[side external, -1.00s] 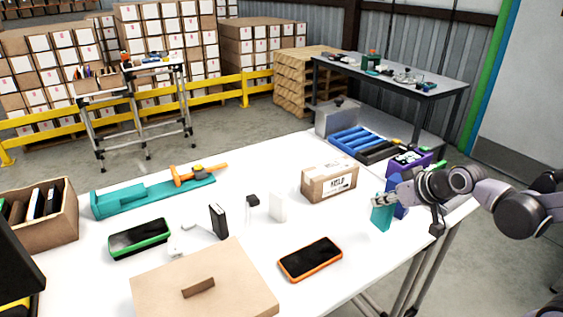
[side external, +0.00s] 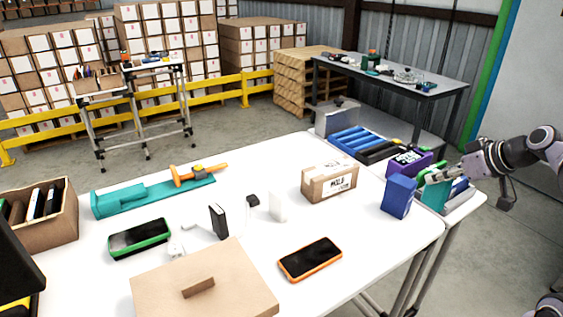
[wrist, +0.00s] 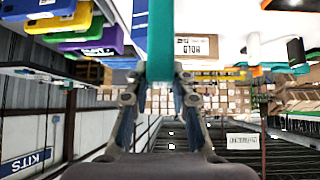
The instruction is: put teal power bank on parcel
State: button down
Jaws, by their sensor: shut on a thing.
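The teal power bank (side external: 434,197) is held upright in my gripper (side external: 428,179), near the right end of the white table. In the wrist view the teal power bank (wrist: 160,40) stands between the two fingers of my gripper (wrist: 160,84), which are shut on it. The parcel (side external: 329,184) is a brown cardboard box with a white label, on the table to the left of my gripper. It also shows in the wrist view (wrist: 197,50), beyond the power bank. The parcel's visible top is bare.
A blue box (side external: 398,196) stands between the parcel and my gripper. Table space in front of the parcel is clear.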

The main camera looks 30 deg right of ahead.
jog(key=w+d+r+n+y, duration=0.1)
jog(key=w+r+n+y, duration=0.2)
jog(key=w, duration=0.8)
jog(key=w+d+r+n+y, duration=0.1)
jog(key=w+r+n, duration=0.1)
jog(key=w+r, duration=0.65)
jog(key=shift+g, duration=0.3)
jog(key=shift+w+a+f, duration=1.55)
jog(key=shift+f, duration=0.8)
jog(key=shift+w+a+f, duration=1.5)
jog(key=shift+w+f, duration=0.05)
jog(key=shift+f, duration=0.75)
jog(key=shift+w+a+f, duration=1.55)
jog(key=shift+f, duration=0.8)
jog(key=shift+f, duration=0.15)
jog(key=c, duration=1.2)
grip_release()
jog(key=shift+o, duration=0.2)
